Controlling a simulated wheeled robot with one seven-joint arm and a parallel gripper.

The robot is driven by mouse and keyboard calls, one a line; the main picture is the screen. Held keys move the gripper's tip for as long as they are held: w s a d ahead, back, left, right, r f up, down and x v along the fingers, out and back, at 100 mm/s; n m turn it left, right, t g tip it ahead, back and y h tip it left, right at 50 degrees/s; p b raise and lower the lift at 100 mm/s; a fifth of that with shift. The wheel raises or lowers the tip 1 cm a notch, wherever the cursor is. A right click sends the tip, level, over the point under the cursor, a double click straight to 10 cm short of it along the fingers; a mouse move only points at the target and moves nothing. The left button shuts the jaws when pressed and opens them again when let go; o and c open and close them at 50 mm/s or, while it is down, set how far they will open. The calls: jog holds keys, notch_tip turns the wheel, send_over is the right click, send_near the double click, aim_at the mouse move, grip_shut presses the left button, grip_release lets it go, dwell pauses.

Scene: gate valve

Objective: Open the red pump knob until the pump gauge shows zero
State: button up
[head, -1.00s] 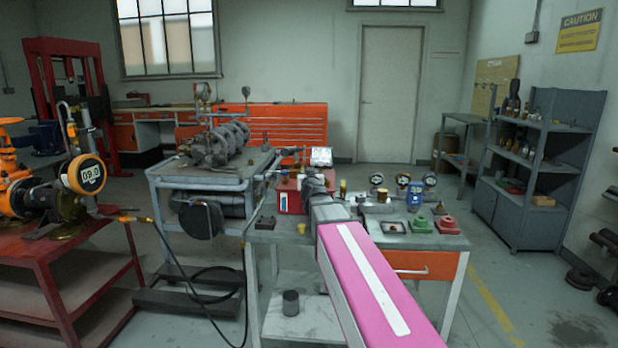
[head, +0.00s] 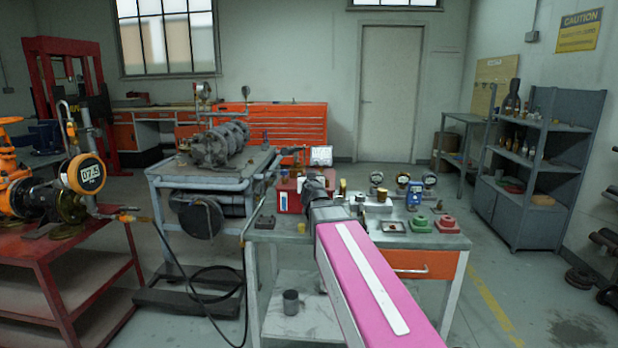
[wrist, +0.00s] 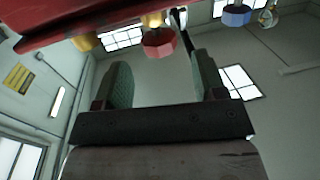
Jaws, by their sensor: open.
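In the wrist view a red faceted knob (wrist: 159,43) sits beneath a red body (wrist: 75,22), on a brass stem. My gripper (wrist: 161,62) is open, with one green-padded finger on each side of the picture. The knob appears around the tips' level, between them, with visible gaps to both fingers; its depth is unclear. In the head view the red pump box (head: 290,194) stands on the bench, beside my gripper's end, whose fingers are hidden by my arm. A round orange-rimmed digital gauge (head: 88,174) at the left reads about 07.5.
The grey bench (head: 290,232) also carries small gauges (head: 402,180), a blue fitting (head: 413,197) and green and red blocks (head: 447,224). A hose (head: 205,290) hangs left of the bench. A blue knob (wrist: 236,15) shows in the wrist view.

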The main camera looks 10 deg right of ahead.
jog(key=s, duration=0.7)
jog(key=shift+s+a, duration=0.15)
jog(key=shift+a, duration=0.2)
